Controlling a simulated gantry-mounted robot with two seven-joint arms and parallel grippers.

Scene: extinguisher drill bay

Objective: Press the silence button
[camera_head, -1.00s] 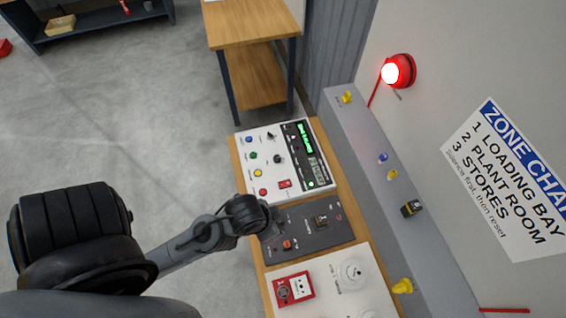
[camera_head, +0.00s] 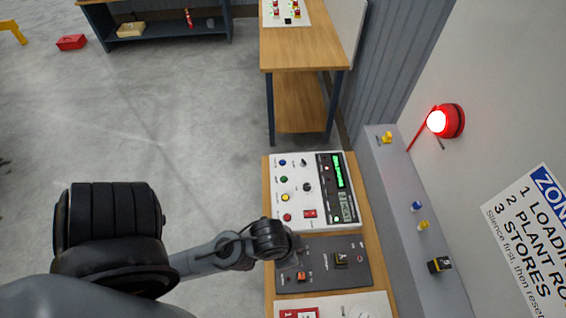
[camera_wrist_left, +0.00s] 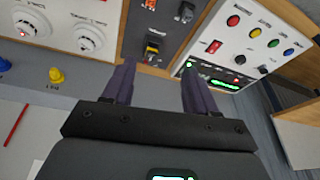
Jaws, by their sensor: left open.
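The white control panel (camera_head: 296,221) has a column of round buttons: blue (camera_head: 282,162), green (camera_head: 284,179), yellow (camera_head: 285,198) and red (camera_head: 287,217). Their labels are too small to read, so I cannot tell which is the silence button. In the left wrist view the red (camera_wrist_left: 233,20), yellow (camera_wrist_left: 254,33), green (camera_wrist_left: 272,43) and blue (camera_wrist_left: 288,52) buttons show at upper right. My right gripper is not in view.
The white panel also has black knobs, a red switch (camera_head: 309,213) and a lit green display (camera_head: 338,170). A dark panel (camera_head: 322,280) with an orange switch adjoins it. A grey ledge (camera_head: 400,190) runs along the wall below a lit red beacon (camera_head: 445,121).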

